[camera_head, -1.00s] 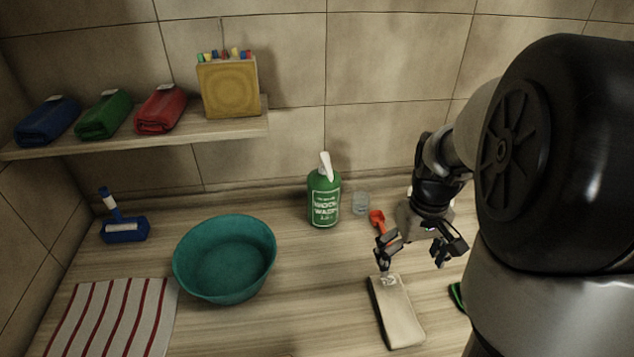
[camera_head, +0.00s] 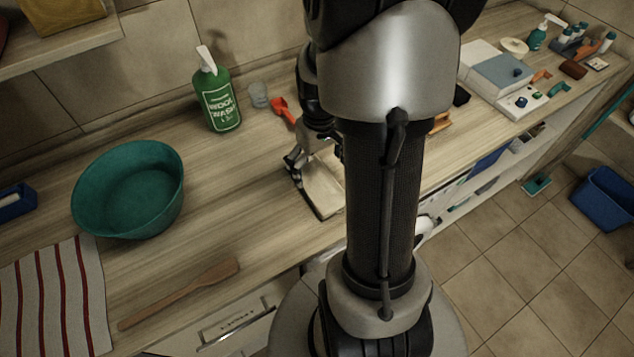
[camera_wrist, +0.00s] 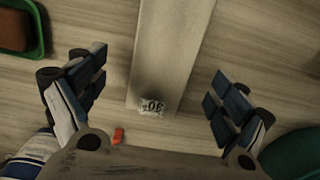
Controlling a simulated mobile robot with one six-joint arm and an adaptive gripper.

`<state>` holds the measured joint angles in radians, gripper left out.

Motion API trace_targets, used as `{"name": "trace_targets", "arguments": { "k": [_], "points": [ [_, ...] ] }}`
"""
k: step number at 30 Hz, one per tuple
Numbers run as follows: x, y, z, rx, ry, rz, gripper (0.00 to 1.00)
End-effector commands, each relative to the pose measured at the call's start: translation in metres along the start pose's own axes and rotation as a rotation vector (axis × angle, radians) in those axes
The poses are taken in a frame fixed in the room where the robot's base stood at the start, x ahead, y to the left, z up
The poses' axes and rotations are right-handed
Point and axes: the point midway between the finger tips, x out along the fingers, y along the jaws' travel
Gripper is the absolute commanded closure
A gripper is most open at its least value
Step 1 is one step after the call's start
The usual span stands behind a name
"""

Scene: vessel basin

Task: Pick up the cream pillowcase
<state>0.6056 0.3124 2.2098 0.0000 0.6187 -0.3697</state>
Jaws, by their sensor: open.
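The cream pillowcase (camera_head: 324,187) lies folded into a long flat pack on the counter in the head view, partly hidden by my arm. In the wrist view the pillowcase (camera_wrist: 170,50) runs up from the middle to the top edge, with a small printed tag on its near end. My gripper (camera_head: 315,158) is over the pillowcase's far end in the head view. In the wrist view my gripper (camera_wrist: 153,95) is open, one finger on each side of the pillowcase, with clear gaps between.
A red scoop (camera_head: 284,111), a clear glass (camera_head: 258,95) and a green wool wash bottle (camera_head: 217,97) stand behind. A teal basin (camera_head: 128,190), a striped towel (camera_head: 55,295) and a wooden spatula (camera_head: 180,293) are left. A green tray (camera_wrist: 41,40) shows at the wrist view's upper left.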

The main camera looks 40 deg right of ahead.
Motion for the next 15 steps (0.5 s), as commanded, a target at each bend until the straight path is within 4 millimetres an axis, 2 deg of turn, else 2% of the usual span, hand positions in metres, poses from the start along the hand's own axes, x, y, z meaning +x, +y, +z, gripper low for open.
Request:
{"name": "trace_targets", "arguments": {
  "k": [10,15],
  "points": [
    [0.047,-0.004,-0.002,-0.001,-0.003,-0.001,0.08],
    [0.051,-0.004,-0.002,0.000,-0.001,0.000,0.08]
  ]
}}
